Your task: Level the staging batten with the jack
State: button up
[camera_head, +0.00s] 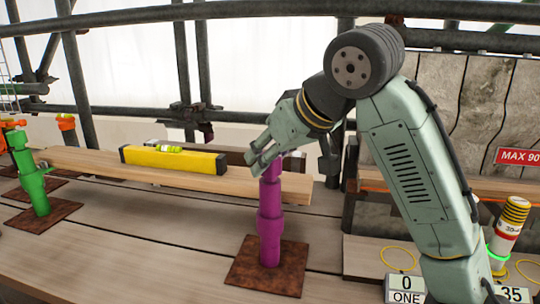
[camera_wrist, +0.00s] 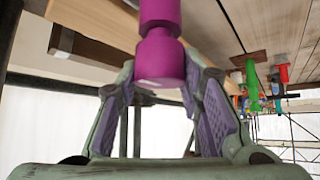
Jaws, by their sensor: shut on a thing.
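The wooden staging batten (camera_head: 110,169) runs from left to right above the deck, with its right end behind the purple jack. The purple jack (camera_head: 270,228) stands upright on a brown square plate (camera_head: 288,278). My gripper (camera_head: 263,160) is shut on the jack's upper part. In the wrist view, the fingers (camera_wrist: 165,90) sit on both sides of the purple jack (camera_wrist: 158,50). Whether the batten touches the jack's top is hidden.
A green jack (camera_head: 34,182) stands on a plate at the left, with orange parts behind it. Dark scaffold tubes cross the back. The front deck is clear.

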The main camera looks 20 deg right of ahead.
jog(key=c, duration=0.4)
jog(key=shift+o, duration=0.2)
jog(key=shift+r+n+y+p, duration=0.15)
jog(key=shift+n+y+p, duration=0.15)
jog(key=shift+n+p, duration=0.15)
